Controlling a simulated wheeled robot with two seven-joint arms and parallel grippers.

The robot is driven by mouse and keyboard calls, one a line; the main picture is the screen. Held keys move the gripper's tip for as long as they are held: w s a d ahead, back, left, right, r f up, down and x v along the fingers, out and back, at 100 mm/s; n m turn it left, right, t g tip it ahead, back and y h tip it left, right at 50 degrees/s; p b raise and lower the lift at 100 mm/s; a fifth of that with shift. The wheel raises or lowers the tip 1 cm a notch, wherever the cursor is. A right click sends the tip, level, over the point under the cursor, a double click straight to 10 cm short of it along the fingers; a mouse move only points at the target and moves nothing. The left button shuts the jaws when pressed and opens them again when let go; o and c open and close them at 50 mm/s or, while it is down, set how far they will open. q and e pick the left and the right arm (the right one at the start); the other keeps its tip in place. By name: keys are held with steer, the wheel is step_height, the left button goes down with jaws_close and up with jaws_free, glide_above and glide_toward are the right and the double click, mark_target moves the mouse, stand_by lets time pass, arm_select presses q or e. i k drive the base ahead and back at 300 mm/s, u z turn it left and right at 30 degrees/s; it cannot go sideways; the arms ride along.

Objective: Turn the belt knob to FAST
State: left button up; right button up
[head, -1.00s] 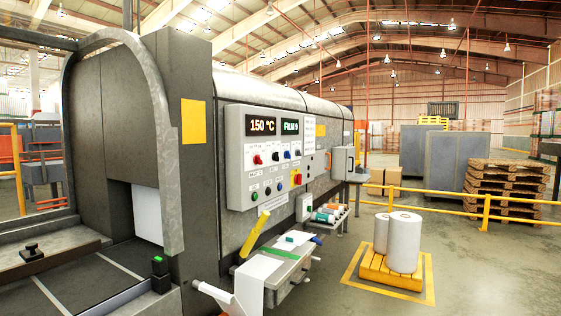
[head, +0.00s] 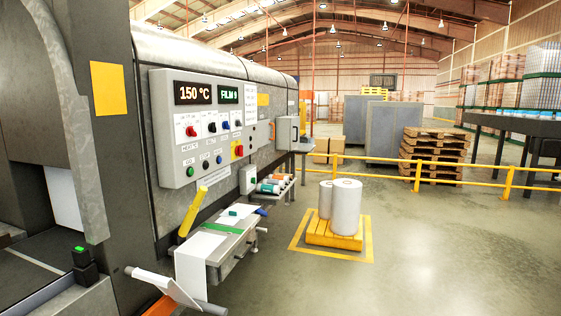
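The grey control panel (head: 205,130) is on the machine's side, left of centre in the head view. A row of knobs crosses it: a red knob (head: 191,131), a black knob (head: 212,127), a blue knob (head: 225,125) and a dark knob (head: 238,123). Their labels are too small to read, so I cannot tell which is the belt knob or its setting. Neither of my grippers is in view.
Below the knobs are small buttons (head: 206,165) and a red button on yellow (head: 238,151). A grey shelf (head: 232,240) and a yellow handle (head: 193,211) stick out below the panel. White rolls (head: 346,207) stand on a yellow pallet to the right. Open floor lies in front.

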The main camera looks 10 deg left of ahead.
mark_target(212, 127)
steer(key=z, duration=0.95)
steer(key=i, duration=3.25)
steer(key=u, duration=1.35)
steer(key=i, duration=0.9)
steer(key=u, duration=0.95)
